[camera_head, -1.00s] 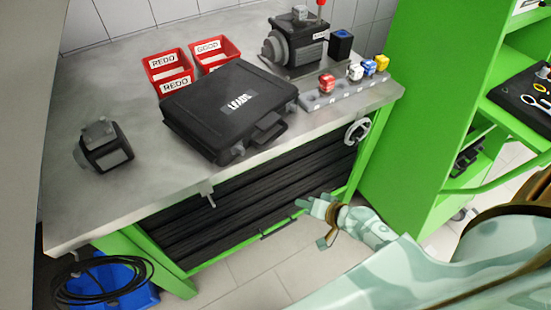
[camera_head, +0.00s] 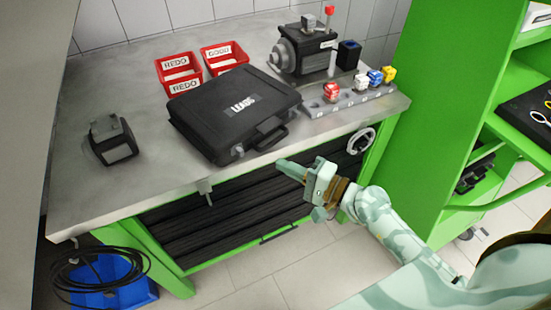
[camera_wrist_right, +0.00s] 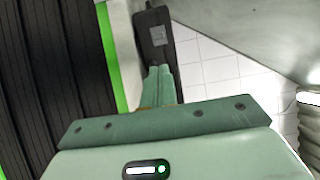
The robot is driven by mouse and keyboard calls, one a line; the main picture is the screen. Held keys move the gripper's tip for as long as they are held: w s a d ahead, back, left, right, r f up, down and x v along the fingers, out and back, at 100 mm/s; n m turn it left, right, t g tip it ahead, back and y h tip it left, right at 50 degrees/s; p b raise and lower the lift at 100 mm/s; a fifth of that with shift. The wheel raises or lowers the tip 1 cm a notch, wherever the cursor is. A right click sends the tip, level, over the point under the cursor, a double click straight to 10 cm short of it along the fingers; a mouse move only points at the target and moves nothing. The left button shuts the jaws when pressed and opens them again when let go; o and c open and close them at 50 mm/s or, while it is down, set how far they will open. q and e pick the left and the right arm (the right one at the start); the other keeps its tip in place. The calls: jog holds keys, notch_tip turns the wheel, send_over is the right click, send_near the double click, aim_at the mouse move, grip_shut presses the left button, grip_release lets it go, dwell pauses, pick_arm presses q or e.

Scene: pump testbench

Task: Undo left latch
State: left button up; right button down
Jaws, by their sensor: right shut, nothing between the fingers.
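The black LEADS case (camera_head: 215,95) lies closed on the grey workbench (camera_head: 130,185), its handle facing the front edge. Its left latch (camera_head: 239,151) is a small detail on the front side, left of the handle; I cannot tell from its look whether it is shut. My right gripper (camera_head: 283,166) is shut and empty, in front of the bench edge, to the right of and apart from the left latch. Its closed fingers also show in the right wrist view (camera_wrist_right: 158,72), pointing toward a dark object. My left gripper is not in view.
Red bins (camera_head: 180,75) stand behind the case, and a motor pump (camera_head: 303,50) stands at the back right. A rail with coloured connectors (camera_head: 352,97) lies right of the case. A black device (camera_head: 113,140) stands at left. The bench front left is clear.

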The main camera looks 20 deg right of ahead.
aim_at(242, 155)
jog(key=p+x, duration=0.1)
jog(key=x, duration=0.7)
jog(key=shift+w+a, duration=0.3)
jog(key=shift+s+a, duration=0.2)
jog(key=shift+a, duration=0.35)
jog(key=shift+s+a, duration=0.25)
jog(key=shift+a, duration=0.3)
